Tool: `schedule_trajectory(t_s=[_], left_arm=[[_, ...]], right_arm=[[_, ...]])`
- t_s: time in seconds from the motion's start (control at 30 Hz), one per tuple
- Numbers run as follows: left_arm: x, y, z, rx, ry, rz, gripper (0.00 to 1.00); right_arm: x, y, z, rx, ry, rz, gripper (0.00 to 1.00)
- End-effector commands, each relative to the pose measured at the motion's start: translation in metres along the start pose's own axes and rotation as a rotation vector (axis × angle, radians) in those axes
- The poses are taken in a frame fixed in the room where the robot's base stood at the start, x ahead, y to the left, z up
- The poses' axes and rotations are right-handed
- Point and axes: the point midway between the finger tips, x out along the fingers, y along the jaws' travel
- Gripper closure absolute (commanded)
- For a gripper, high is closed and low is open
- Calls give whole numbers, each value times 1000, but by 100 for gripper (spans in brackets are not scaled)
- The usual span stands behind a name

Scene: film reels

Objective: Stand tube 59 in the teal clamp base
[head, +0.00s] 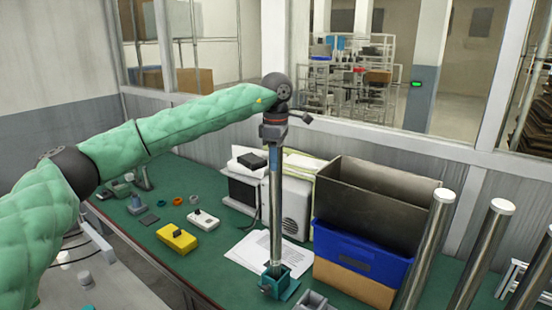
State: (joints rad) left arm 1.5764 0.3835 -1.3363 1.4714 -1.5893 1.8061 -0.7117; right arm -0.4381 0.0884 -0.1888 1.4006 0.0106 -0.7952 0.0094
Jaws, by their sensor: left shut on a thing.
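My left gripper (273,138) is shut on the top part of a long shiny metal tube (276,210), which hangs upright below it. No number can be read on the tube, so I cannot confirm it is tube 59. The teal clamp base (278,287) sits on the green table directly under the tube. The tube's lower end meets the base's opening in the picture; I cannot tell whether it is inside or just above. My right gripper is not in view.
A blue bin (355,257) and a dark open box (385,200) stand right of the tube. Several white-capped metal tubes (428,245) stand at the right. A grey clamp base (314,303) is close to the teal one. A yellow box (177,241) lies left; papers (245,255) lie behind.

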Motion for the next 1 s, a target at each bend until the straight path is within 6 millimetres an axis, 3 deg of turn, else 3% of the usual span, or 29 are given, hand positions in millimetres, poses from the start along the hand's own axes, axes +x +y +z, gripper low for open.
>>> schedule_trajectory(t_s=[0.63, 0.67, 1.0], left_arm=[[10, 0, 0, 0, 0, 1, 100], [9, 0, 0, 0, 0, 1, 59], [10, 0, 0, 0, 0, -1, 55]], right_arm=[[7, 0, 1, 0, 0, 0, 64], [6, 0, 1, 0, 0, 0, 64], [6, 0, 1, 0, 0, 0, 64]])
